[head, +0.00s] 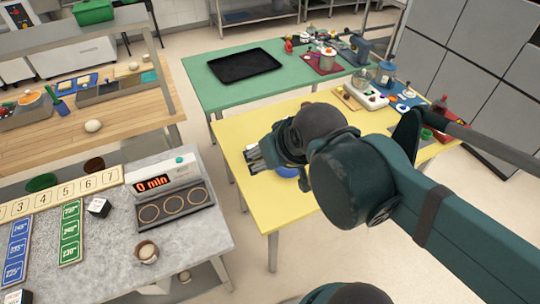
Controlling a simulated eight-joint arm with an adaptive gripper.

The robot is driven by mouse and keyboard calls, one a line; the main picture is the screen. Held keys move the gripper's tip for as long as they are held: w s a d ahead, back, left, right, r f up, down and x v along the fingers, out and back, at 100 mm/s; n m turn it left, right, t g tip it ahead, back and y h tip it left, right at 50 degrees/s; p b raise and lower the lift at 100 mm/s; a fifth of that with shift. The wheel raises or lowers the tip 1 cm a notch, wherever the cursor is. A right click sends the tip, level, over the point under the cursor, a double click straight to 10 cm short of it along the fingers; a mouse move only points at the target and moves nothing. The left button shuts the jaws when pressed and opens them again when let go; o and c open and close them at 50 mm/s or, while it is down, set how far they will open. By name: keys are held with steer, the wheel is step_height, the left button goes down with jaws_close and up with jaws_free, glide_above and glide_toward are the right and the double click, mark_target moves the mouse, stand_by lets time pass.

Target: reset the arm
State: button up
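My gripper (253,158) is at the end of my dark teal arm, over the left part of the yellow table (272,214). Its light grey fingertips point left. They are small and partly hidden by the wrist, so I cannot tell whether they are open or shut. A blue round object (287,172) shows just below the wrist and is mostly hidden by it. I cannot tell whether it touches my gripper.
A grey counter (105,262) at lower left holds a timer (165,174) reading "0 min". A green table (205,85) with a black tray (243,65) stands behind. Several items crowd the yellow table's far end. Grey cabinets (470,85) stand at right.

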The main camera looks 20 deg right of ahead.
steer(key=shift+f+b, duration=0.7)
steer(key=shift+b, duration=0.05)
stand_by(0.9)
